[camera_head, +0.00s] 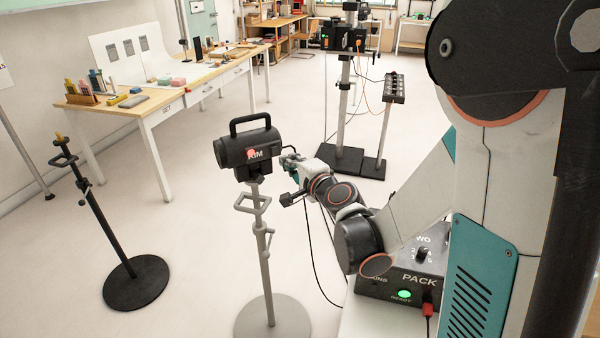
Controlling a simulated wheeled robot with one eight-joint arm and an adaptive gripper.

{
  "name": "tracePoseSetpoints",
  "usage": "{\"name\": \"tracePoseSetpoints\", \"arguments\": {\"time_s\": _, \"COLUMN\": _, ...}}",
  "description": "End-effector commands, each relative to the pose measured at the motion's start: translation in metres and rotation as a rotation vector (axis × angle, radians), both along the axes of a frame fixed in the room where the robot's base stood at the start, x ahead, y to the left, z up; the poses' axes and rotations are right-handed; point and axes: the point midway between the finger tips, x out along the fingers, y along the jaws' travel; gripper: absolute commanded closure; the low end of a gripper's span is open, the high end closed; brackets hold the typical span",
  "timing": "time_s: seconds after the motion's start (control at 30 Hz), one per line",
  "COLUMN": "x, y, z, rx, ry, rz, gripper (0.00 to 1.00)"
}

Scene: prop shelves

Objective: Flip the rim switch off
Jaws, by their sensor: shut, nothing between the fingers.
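The rim lamp (240,150) is a black, barrel-shaped light with a top handle and white lettering that seems to read RIM. It sits on a grey stand (267,258) with a round base. A red round spot (252,153) shows beside the lettering. I cannot make out the rim switch itself; whether it is on or off does not show. My gripper (287,157) is at the right end of the lamp, very near or touching it. Its fingers are small in view and look shut, with nothing seen between them.
A power pack (402,275) with a lit green light stands at the lower right, below my arm. A black stand (137,280) is at left. A worktable (180,95) is behind. Another stand with a box (343,38) and a control panel (394,88) stand farther back. Cables hang near the lamp.

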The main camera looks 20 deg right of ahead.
Motion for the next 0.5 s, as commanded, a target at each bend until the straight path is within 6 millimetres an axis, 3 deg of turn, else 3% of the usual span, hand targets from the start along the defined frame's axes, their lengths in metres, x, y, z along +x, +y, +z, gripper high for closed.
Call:
{"name": "tracePoseSetpoints", "arguments": {"time_s": 0.2, "x": 0.030, "y": 0.005, "z": -0.006, "rx": 0.000, "ry": 0.000, "rz": 0.000, "gripper": 1.00}}
{"name": "tracePoseSetpoints", "arguments": {"time_s": 0.5, "x": 0.041, "y": 0.006, "z": -0.006, "rx": 0.001, "ry": 0.000, "rz": 0.000, "gripper": 1.00}}
